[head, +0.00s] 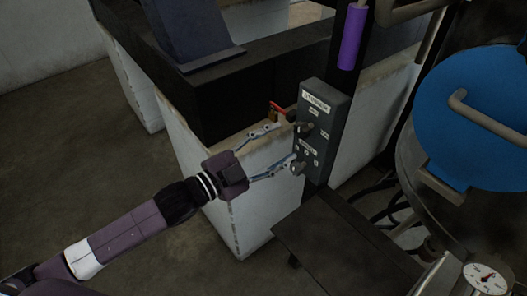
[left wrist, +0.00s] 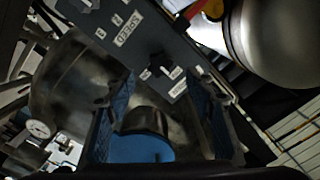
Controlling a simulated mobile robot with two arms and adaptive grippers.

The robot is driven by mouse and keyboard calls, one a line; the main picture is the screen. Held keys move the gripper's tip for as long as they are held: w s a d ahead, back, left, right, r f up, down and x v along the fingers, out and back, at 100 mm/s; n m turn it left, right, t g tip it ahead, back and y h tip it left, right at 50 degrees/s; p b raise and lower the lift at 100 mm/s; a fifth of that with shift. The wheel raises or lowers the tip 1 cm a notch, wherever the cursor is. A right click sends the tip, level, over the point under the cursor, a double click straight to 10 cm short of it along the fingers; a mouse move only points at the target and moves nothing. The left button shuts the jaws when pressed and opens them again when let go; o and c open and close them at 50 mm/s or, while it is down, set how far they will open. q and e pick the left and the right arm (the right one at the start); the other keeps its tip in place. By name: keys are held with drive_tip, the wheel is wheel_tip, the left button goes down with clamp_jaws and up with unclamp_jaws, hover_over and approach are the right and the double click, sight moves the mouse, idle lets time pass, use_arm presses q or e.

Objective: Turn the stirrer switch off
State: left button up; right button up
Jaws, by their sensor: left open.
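The stirrer control box (head: 325,130) is a dark grey upright box on a dark post, with a white title label at its top. The upper black knob, the stirrer switch (head: 305,128), sits beside small labels. It also shows in the left wrist view (left wrist: 160,62), ahead of and between the fingers. Its setting is too small to tell. A second knob (head: 298,167) sits lower, below the SPEED label (left wrist: 127,30). My left gripper (head: 286,143) is open and empty in front of the box, one finger near each knob's height. Contact cannot be told. My right gripper is not in view.
A red-handled valve (head: 277,107) sticks out just left of the box. A purple cylinder (head: 352,38) hangs above. A blue-lidded vessel (head: 475,110) with a gauge (head: 486,279) stands at the right. A dark platform (head: 345,245) lies below; open floor is at the left.

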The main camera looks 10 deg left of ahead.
use_arm(q)
drive_tip(key=shift+v, duration=2.25)
